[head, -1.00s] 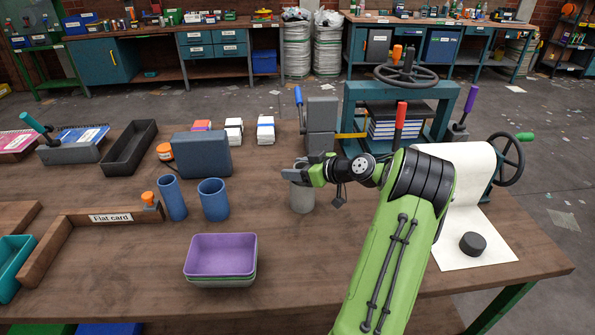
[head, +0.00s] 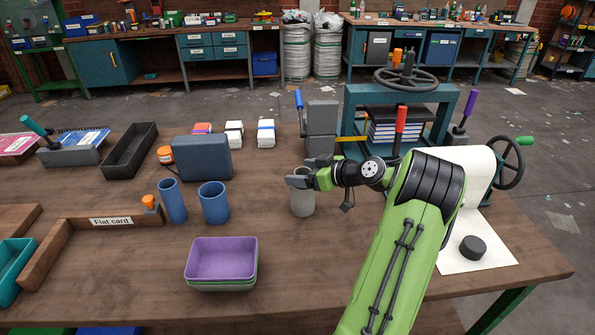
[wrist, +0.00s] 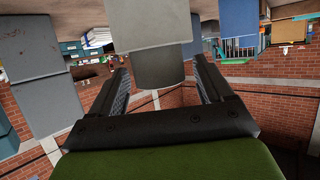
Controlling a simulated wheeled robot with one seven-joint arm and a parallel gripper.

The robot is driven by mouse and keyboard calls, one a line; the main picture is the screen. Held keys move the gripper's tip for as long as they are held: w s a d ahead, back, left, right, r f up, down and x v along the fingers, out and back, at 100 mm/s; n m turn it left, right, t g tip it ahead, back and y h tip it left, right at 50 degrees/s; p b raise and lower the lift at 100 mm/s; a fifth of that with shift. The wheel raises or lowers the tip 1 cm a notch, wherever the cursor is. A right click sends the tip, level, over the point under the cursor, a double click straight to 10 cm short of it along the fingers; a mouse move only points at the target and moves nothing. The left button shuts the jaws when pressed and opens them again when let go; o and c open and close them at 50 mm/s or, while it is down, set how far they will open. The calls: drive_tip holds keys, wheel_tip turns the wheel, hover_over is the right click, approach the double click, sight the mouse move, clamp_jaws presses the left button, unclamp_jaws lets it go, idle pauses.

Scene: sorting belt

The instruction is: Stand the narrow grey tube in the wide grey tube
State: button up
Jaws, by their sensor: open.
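The wide grey tube (head: 303,204) stands upright on the table in the head view, just below my gripper. In the wrist view, which is upside down, its pale wall (wrist: 150,22) fills the top middle. A narrower, darker grey piece, which looks like the narrow grey tube (wrist: 158,70), sticks out of its mouth, upright. My gripper (head: 298,180) comes from the right at the height of that piece. In the wrist view its two fingers (wrist: 163,88) are apart, one on each side of the narrow tube. How deep the narrow tube sits is hidden.
Two blue tubes (head: 213,203) stand to the left. A purple bowl (head: 222,258) on a stack is in front. A grey block stand with a blue lever (head: 322,118) and a teal press (head: 404,92) stand close behind. The table just left of the grey tube is clear.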

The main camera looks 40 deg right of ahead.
drive_tip(key=p+v, duration=0.1)
drive_tip(key=v, duration=0.9)
drive_tip(key=w+a+r+n+g, duration=0.1)
drive_tip(key=w+a+r+g, duration=0.15)
drive_tip(key=a, duration=0.95)
drive_tip(key=w+a+r+g, duration=0.15)
drive_tip(key=a+g, duration=0.25)
drive_tip(key=a, duration=0.8)
drive_tip(key=s+a+m+h, duration=0.1)
drive_tip(key=s+a, duration=0.4)
drive_tip(key=s, duration=0.3)
drive_tip(key=s+a+m+g+h, duration=0.1)
drive_tip(key=s+a, duration=0.5)
drive_tip(key=s, duration=0.3)
drive_tip(key=shift+a+m, duration=0.2)
drive_tip(key=shift+m, duration=0.2)
wheel_tip(320, 180, up, 11)
drive_tip(key=p, duration=1.1)
